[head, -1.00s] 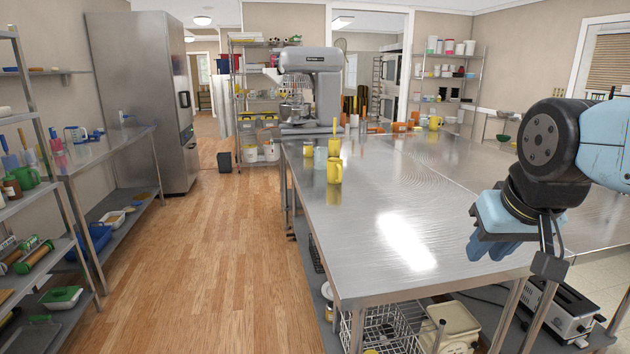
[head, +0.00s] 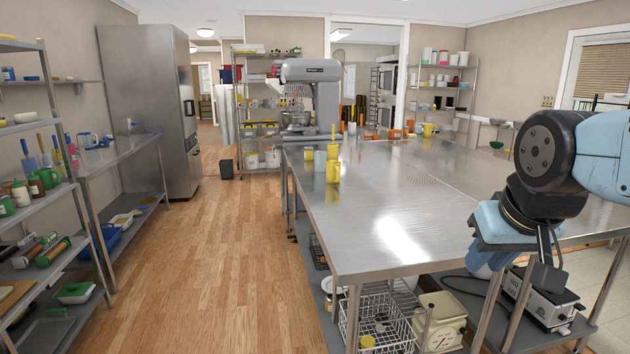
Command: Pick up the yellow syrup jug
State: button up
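A yellow jug (head: 333,172) stands on the long steel table (head: 380,215), near its left edge. A taller yellow shape rises right behind it, and I cannot tell whether that is a separate thing. Another yellow container (head: 428,129) stands farther back on the same table. I cannot tell which one holds syrup.
A pale cup (head: 319,160) stands close behind the yellow jug. A large mixer (head: 312,92) sits at the table's far left. A wire basket (head: 385,322) and a scale (head: 440,322) are under the table. The wooden floor (head: 225,270) left of the table is clear.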

aim_at(333, 167)
jog(key=z, duration=0.2)
jog(key=i, duration=0.9)
jog(key=u, duration=0.2)
jog(key=k, duration=0.9)
jog(key=z, duration=0.15)
jog(key=i, duration=1.05)
jog(key=u, duration=0.05)
